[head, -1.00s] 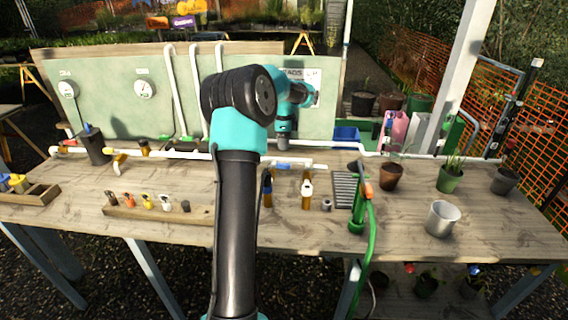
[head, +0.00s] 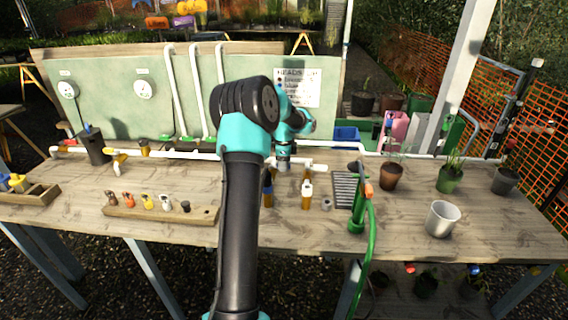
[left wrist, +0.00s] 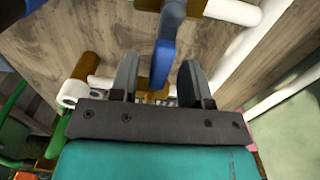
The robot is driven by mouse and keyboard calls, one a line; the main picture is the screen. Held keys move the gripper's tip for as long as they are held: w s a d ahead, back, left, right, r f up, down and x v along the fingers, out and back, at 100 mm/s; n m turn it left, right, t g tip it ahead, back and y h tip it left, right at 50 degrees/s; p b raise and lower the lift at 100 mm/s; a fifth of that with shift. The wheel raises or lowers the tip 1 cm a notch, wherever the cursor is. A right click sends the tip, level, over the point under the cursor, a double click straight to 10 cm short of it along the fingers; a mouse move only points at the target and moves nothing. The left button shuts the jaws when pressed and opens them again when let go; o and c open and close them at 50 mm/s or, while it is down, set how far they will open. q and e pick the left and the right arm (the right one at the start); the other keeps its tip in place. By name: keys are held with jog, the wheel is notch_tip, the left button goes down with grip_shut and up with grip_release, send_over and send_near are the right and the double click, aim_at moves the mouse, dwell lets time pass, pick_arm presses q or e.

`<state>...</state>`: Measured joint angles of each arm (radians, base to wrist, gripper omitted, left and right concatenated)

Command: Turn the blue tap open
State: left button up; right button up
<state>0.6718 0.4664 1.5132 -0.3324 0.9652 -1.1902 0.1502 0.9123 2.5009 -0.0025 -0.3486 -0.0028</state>
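The blue tap's lever (left wrist: 165,48) shows in the left wrist view as a long blue bar, at the pipe by the bench's back edge. My left gripper (left wrist: 158,68) is open, with one dark finger on each side of the lever and visible space between. In the head view my left gripper (head: 284,164) is low over the white pipe and hides most of the tap. The lever runs lengthwise between the fingers, and a brass-coloured part (left wrist: 150,93) shows below it. My right gripper is in neither view.
A brown fitting with a white top (head: 306,195) stands just in front of the pipe (head: 190,154). A wooden rack (head: 160,214) of small taps is at the left front.

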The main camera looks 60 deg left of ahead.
pick_arm(q)
grip_shut()
dwell(0.5)
